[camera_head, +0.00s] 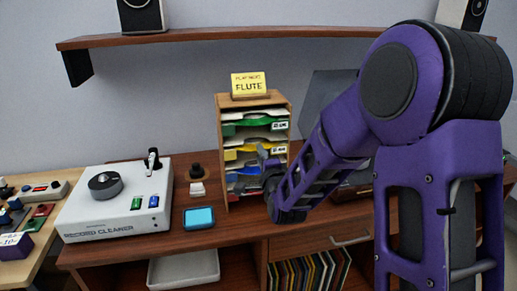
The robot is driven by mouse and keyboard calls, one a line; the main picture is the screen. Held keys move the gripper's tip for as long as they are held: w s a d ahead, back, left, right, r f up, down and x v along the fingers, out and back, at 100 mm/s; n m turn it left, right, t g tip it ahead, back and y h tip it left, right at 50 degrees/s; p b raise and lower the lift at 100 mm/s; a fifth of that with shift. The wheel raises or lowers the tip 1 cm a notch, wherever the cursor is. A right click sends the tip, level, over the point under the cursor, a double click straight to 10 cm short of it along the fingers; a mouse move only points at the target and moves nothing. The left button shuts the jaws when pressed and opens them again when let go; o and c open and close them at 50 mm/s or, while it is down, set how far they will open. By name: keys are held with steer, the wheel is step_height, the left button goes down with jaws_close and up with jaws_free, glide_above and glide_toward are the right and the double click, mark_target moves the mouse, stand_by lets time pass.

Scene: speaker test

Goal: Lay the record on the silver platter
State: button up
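A wooden rack (223,150) stands on the cabinet, with green (253,126), yellow (240,153) and lower blue and red layers on its shelves. Some carry small labels too small to read surely. A yellow sign (249,84) on top reads "PLAY NEXT: FLUTE". I cannot make out a bare record. My gripper (266,160) is at the front of the rack, before the middle and lower shelves; its fingers are too small to tell open from shut. A grey lid-like panel (322,92) shows behind my arm. No silver platter is visible; my arm covers much of that area.
A white record cleaner (110,215) with a round knob-like disc stands at left. A blue-topped box (199,217) and small dark and white items sit between it and the rack. Below are a white bin (184,270) and upright sleeves (308,272). A shelf (220,34) runs above.

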steer(key=shift+b+x, duration=0.5)
steer(key=shift+x, duration=0.75)
steer(key=shift+c, duration=0.4)
jaws_close()
steer(key=shift+f+b, duration=0.2)
steer(key=shift+b, duration=0.15)
steer(key=shift+r, duration=0.2)
steer(key=shift+s, duration=0.2)
